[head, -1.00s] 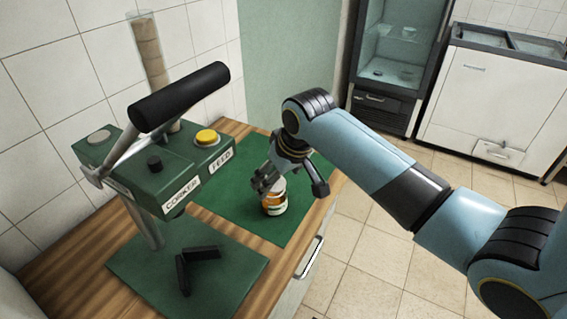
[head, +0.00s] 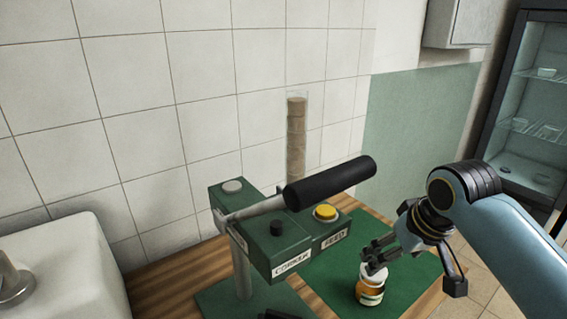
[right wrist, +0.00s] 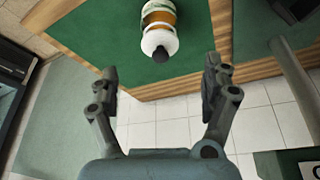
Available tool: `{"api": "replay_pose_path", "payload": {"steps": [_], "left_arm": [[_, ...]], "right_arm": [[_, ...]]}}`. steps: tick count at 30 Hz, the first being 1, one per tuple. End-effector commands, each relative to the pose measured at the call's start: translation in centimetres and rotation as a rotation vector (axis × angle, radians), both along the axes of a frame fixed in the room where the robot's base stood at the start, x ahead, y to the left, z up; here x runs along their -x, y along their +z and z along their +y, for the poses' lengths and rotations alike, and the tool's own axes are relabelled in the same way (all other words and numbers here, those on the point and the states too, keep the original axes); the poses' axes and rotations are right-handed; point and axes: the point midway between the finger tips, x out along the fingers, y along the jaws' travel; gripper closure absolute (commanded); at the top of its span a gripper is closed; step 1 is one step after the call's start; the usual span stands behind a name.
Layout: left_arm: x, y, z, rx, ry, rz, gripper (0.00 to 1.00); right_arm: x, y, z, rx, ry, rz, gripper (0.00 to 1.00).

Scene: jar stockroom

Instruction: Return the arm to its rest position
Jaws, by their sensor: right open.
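My right arm (head: 500,235) comes in from the right in the head view. Its gripper (head: 375,255) is just above and behind a small jar (head: 370,288). The jar has an orange and white label and stands upright on a green mat (head: 415,283). In the right wrist view my right gripper (right wrist: 163,85) has its two fingers spread wide with nothing between them. The jar (right wrist: 160,28) lies beyond the fingertips there, apart from them, with a dark stopper-like tip towards the gripper. My left gripper is in neither view.
A green corker machine (head: 275,240) with a black-handled lever (head: 330,183), a yellow button (head: 325,212) and a clear tube of corks (head: 296,140) stands left of the jar. A white basin (head: 60,265) is at the far left. A glass-fronted fridge (head: 540,110) is at the right.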

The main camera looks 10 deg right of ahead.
Motion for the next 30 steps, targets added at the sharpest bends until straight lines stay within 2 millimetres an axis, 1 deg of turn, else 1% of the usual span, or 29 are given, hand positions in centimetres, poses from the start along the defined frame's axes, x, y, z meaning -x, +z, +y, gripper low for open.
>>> {"api": "replay_pose_path", "payload": {"steps": [2, 4, 8, 9, 12, 15, 21, 24, 25, 27, 30], "left_arm": [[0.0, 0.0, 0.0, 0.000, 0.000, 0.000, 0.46], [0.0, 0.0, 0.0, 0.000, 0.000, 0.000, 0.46], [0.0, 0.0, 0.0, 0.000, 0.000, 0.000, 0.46], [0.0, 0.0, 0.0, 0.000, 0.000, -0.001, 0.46], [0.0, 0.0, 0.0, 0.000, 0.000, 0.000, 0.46], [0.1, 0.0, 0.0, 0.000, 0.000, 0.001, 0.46], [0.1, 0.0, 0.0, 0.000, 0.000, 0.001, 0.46], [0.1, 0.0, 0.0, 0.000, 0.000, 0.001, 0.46], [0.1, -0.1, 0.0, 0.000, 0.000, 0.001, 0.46], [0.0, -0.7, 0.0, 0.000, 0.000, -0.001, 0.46], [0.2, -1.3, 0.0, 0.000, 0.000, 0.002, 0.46]], "right_arm": [[0.8, -0.1, 0.2, 0.003, 0.004, 0.004, 0.18], [2.5, -0.3, 0.6, 0.010, 0.013, 0.012, 0.18], [7.6, -0.3, 1.6, 0.034, 0.035, 0.029, 0.18], [9.2, -0.2, 1.8, 0.042, 0.040, 0.035, 0.18], [12.4, 0.5, 2.2, 0.059, 0.050, 0.044, 0.18], [15.1, 1.2, 2.5, 0.071, 0.057, 0.054, 0.18], [19.6, 2.8, 2.9, 0.090, 0.061, 0.068, 0.18], [21.7, 3.8, 3.0, 0.100, 0.062, 0.076, 0.18], [21.8, 3.5, 2.9, 0.102, 0.061, 0.079, 0.18], [21.2, 1.1, 2.8, 0.102, 0.060, 0.086, 0.18], [20.7, -1.6, 2.6, 0.101, 0.058, 0.094, 0.18]]}}
